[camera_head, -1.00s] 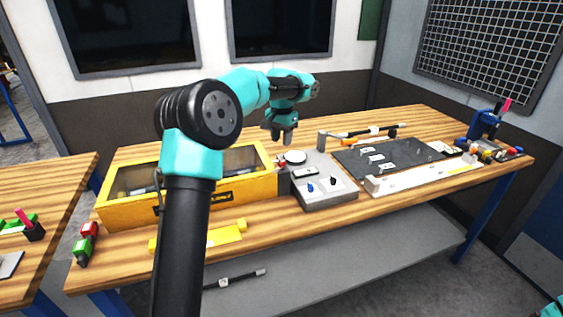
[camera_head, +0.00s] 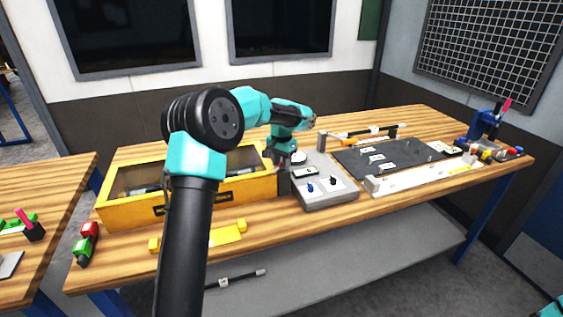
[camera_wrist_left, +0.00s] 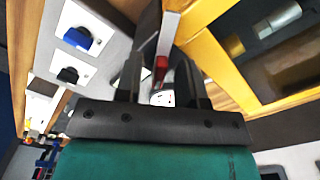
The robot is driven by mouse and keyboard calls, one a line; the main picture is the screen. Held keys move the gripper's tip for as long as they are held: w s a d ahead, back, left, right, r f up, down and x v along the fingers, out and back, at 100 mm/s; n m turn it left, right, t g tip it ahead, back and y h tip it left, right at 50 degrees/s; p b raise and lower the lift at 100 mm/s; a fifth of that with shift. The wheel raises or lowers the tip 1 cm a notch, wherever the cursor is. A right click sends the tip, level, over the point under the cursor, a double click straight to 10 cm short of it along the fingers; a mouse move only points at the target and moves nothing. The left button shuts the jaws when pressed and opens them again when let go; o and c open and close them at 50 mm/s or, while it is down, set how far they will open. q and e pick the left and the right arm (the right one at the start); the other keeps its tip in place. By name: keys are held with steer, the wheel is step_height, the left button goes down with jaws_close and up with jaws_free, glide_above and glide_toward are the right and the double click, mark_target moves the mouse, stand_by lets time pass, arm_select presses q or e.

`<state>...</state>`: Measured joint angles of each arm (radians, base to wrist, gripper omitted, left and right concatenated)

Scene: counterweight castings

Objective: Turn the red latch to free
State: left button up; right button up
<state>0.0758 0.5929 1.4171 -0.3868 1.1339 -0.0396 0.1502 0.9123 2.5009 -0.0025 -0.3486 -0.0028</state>
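The red latch (camera_wrist_left: 161,70) is small and shows in the left wrist view at the end of a grey upright part, between my fingers. My left gripper (camera_wrist_left: 160,82) is open, with one finger on each side of the latch; I cannot tell whether either finger touches it. In the head view the left gripper (camera_head: 281,163) points down between the yellow box (camera_head: 205,198) and the grey instrument (camera_head: 330,201), and it largely hides the latch there. My right gripper is out of view.
The instrument carries a round white pan (camera_head: 298,157), a blue knob (camera_head: 310,187) and a black knob (camera_head: 333,180). A dark mat (camera_head: 370,163) with small parts lies to the right. A yellow bar (camera_head: 226,234) lies in front of the box.

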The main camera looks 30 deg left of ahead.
arm_select(q)
jaws_close()
steer(key=shift+n, duration=0.4)
steer(key=n, duration=0.5)
steer(key=shift+d, duration=0.15)
steer(key=n, duration=0.5)
steer(key=shift+w, duration=0.1)
stand_by(0.4)
steer(key=shift+o, duration=0.4)
jaws_free()
steer(key=shift+r, duration=0.1)
